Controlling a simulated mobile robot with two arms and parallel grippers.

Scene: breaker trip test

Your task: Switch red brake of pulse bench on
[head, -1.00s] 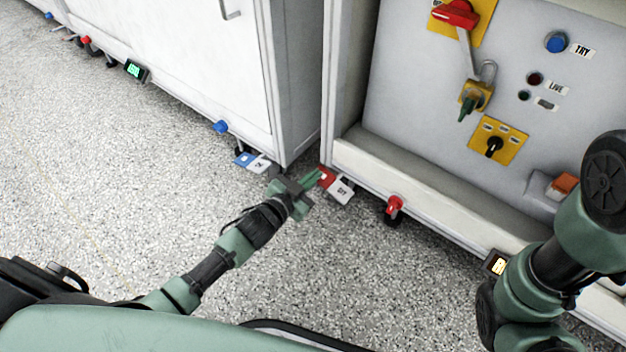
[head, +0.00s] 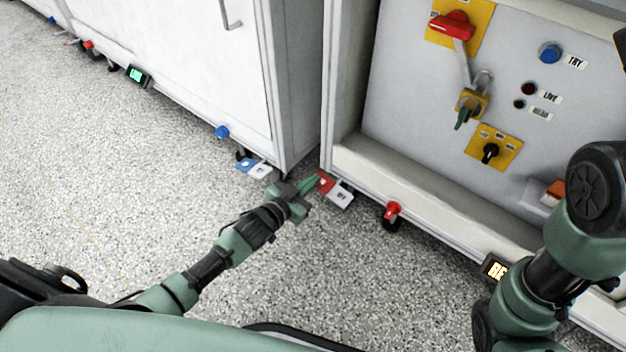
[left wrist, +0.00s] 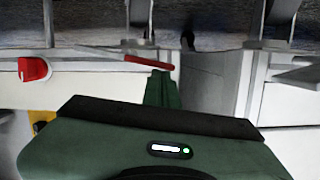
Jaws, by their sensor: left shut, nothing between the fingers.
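The red brake is a small two-part pedal low at the corner of the bench with the panel. Its red half (head: 328,184) is toward my left gripper and its white, lettered half (head: 342,198) is farther right. My left gripper (head: 312,182) is shut and empty, its green fingertips at the red half's edge; I cannot tell whether they touch. In the left wrist view, the shut fingers (left wrist: 160,88) reach up to just beside the red pedal plate (left wrist: 149,62). My right arm shows at the right, but its gripper is out of view.
A blue-and-white pedal (head: 252,167) and blue knob (head: 222,132) sit under the left white cabinet (head: 200,60). A red knob (head: 392,210) and lit display (head: 495,268) are along the panel bench's (head: 420,190) lower edge. The speckled floor (head: 130,180) is open.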

